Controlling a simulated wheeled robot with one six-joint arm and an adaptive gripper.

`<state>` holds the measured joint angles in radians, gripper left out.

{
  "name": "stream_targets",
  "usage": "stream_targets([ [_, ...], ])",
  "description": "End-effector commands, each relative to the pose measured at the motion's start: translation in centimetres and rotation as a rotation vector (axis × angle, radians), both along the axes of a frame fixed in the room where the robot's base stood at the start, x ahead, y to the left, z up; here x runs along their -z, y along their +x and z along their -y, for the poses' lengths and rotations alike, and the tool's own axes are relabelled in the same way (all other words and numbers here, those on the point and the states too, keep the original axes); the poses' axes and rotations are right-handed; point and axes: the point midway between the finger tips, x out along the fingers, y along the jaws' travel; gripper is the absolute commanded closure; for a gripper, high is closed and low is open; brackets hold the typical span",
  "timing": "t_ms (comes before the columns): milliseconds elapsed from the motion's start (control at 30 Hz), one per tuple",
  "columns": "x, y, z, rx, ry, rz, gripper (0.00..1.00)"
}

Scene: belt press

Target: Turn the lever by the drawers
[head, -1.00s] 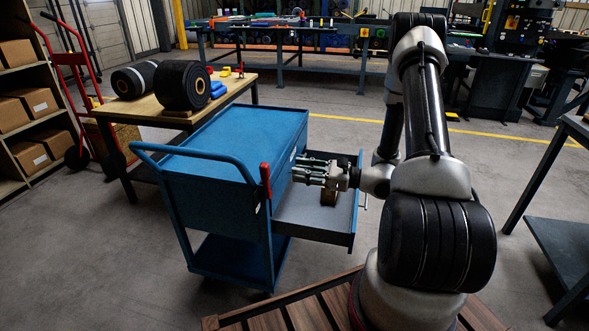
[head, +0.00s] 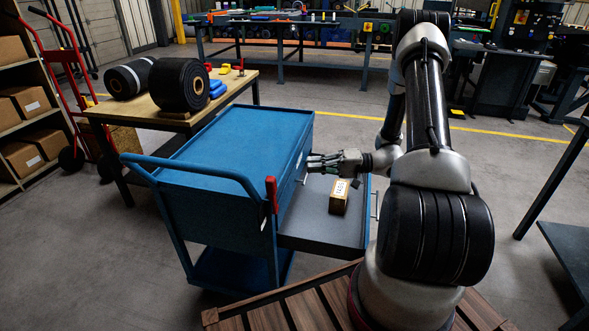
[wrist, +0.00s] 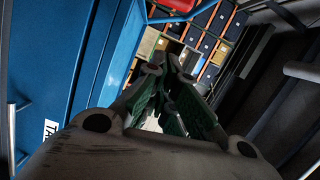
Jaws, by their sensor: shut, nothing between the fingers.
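The lever (head: 271,194) is a red upright handle at the near right corner of the blue drawer cart (head: 237,133). An open drawer (head: 310,228) sticks out to its right. My gripper (head: 310,162) is shut and empty, beyond the lever, above the drawer's far part and close to the cart's side. It does not touch the lever. In the wrist view the shut fingers (wrist: 175,98) point away from the camera, with the cart's blue side (wrist: 62,75) to the left. A red part (wrist: 177,4) is cut by the top edge; I cannot tell whether it is the lever.
A small tan box (head: 339,195) with a label lies in the open drawer under my gripper. The cart's push handle (head: 190,160) runs along its near left end. A wooden table (head: 235,88) with black rolls stands behind. A dark table (head: 575,245) is at the right.

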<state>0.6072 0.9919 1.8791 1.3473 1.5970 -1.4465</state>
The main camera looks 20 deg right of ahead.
Motion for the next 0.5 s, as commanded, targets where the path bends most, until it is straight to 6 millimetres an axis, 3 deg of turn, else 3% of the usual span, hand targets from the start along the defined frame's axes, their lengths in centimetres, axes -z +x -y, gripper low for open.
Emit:
stream_targets([
  [500, 0.4, 3.1, -9.2, -0.001, 0.003, -0.006, 1.0],
])
